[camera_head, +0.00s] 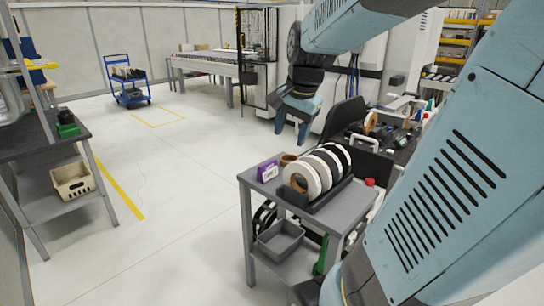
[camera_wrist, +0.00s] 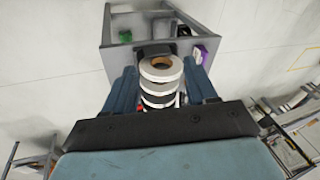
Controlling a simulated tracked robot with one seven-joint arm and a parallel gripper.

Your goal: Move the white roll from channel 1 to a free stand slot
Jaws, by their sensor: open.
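My gripper (camera_head: 293,127) is open and empty, pointing down above and behind the small grey cart. Several rolls stand upright in a row in a dark stand on the cart top, white and black ones mixed. The nearest white roll (camera_head: 299,180) has a brown core. In the wrist view the white roll (camera_wrist: 161,68) and the rolls behind it show between my two open fingers (camera_wrist: 160,88). The dark stand (camera_head: 325,200) is mostly covered by the rolls, so I cannot tell any free slot. The machine's channel 1 cannot be made out.
Open floor lies to the left.

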